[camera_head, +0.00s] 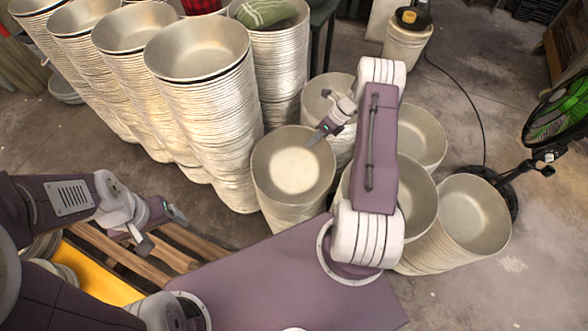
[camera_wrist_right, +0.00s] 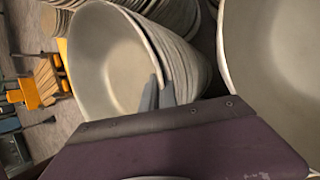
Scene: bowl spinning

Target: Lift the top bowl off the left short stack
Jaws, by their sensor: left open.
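The top bowl (camera_head: 293,168) of the left short stack is metal and empty, with its mouth facing up. It also shows in the right wrist view (camera_wrist_right: 105,60). The stack (camera_head: 292,219) is right below it, with no clear gap between them. My right gripper (camera_head: 315,139) is at the bowl's far right rim. In the right wrist view my right fingers (camera_wrist_right: 157,94) are close together with the rim between them, shut on the bowl's wall. My left gripper (camera_head: 160,229) is open and empty, left of the stack, above wooden slats.
Tall bowl stacks (camera_head: 205,110) stand at the back left. Other short stacks (camera_head: 473,215) stand close on the right, partly hidden by my right arm. A green fan (camera_head: 560,115) stands at the far right. Wooden slats (camera_head: 180,250) lie at the lower left.

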